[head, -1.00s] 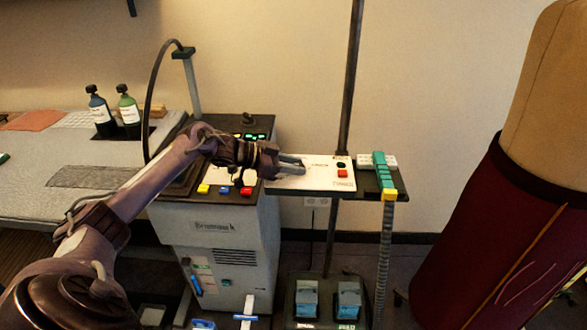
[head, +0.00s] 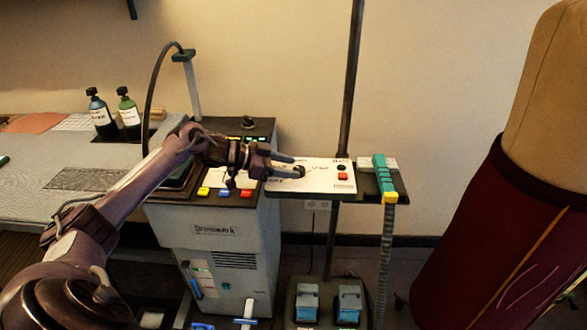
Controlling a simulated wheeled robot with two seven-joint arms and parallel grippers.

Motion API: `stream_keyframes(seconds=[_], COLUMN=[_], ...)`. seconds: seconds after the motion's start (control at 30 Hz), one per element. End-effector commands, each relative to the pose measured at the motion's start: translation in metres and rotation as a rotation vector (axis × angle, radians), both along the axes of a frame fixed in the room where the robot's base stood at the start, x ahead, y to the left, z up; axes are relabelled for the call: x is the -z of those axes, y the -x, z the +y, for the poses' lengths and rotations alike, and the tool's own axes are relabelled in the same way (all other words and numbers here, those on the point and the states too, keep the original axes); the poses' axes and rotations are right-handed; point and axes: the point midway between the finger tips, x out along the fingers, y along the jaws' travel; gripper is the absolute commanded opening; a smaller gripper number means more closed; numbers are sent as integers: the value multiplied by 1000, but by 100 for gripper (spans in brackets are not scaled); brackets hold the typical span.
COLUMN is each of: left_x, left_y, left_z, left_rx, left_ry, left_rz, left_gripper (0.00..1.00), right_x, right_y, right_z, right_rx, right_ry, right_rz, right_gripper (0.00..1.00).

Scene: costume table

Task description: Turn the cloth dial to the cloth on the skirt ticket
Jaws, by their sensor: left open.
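My left gripper (head: 300,166) is open over the left part of the white control panel (head: 321,181) on the small dark shelf. Its two fingers point right, with a small dark spot between their tips that may be the cloth dial; I cannot tell whether they touch it. On the panel's right side are a black round control (head: 341,167) and a red button (head: 342,177). The panel's printing is too small to read. A dark red skirt (head: 487,235) hangs on the dress form at right; I cannot make out a ticket. My right gripper is not in view.
A grey machine (head: 214,225) with coloured buttons stands below my left arm. A dark pole (head: 351,80) rises behind the panel. A teal piece (head: 381,169) sits at the shelf's right end, above a ribbed hose (head: 386,240). Two bottles (head: 128,112) stand at left.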

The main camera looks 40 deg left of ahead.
Motion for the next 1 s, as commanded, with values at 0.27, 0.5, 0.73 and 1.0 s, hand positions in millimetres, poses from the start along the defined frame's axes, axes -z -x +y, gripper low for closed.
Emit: stream_keyframes(seconds=[0.27, 0.5, 0.73, 1.0], left_x=[-15, -21, -22, -21], left_y=[30, 37, 37, 37], left_z=[29, 35, 35, 35], left_rx=[-1, 1, 0, 0], left_ry=[-2, 0, -1, -1], left_rz=[1, 1, -1, -1], left_gripper=[51, 51, 51, 51], right_x=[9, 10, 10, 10], right_y=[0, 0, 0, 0], right_z=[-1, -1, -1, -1], right_rx=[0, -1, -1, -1], right_ry=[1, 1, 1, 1], right_rz=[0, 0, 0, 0], right_gripper=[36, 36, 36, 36])
